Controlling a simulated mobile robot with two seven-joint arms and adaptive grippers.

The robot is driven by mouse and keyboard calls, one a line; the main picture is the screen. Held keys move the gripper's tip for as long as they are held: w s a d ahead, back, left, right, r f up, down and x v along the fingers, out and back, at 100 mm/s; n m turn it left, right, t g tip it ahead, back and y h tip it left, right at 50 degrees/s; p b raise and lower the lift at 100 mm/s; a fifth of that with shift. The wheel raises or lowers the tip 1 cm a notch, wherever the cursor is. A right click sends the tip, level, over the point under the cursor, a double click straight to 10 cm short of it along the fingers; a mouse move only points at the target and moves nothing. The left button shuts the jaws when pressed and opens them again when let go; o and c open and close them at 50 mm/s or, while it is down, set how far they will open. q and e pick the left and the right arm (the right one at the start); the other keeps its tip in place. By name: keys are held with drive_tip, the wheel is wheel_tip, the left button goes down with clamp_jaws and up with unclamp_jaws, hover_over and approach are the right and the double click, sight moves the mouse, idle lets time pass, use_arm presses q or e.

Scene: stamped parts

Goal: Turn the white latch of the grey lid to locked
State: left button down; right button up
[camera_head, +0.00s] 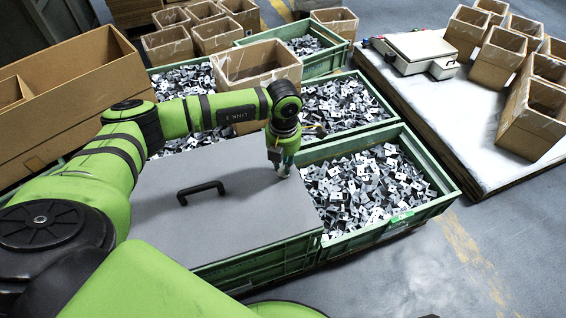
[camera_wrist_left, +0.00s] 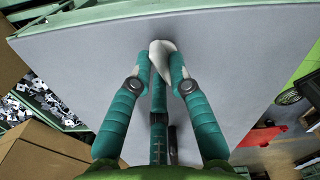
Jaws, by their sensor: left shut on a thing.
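The grey lid (camera_head: 232,206) lies flat on a green crate (camera_head: 262,266), with a black bar handle (camera_head: 201,191) on top. My left gripper (camera_head: 284,170) reaches down at the lid's right side. My right gripper is not in view.
An open green crate of metal parts (camera_head: 436,200) stands right of the lid, with more filled crates behind. A cardboard box (camera_head: 258,68) sits behind my left arm. A pallet (camera_head: 480,160) with cardboard boxes is at the right. Bare floor (camera_head: 480,260) shows at the lower right.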

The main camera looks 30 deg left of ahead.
use_arm(q)
drive_tip(key=shift+w+m, duration=0.1)
drive_tip(key=shift+m, duration=1.2)
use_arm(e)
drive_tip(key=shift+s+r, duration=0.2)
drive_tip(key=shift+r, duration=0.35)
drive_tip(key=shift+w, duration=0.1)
use_arm(q)
drive_tip(key=c, duration=1.1)
unclamp_jaws()
drive_tip(key=shift+c, duration=0.2)
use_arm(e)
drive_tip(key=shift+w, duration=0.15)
use_arm(q)
wheel_tip(320, 180, up, 12)
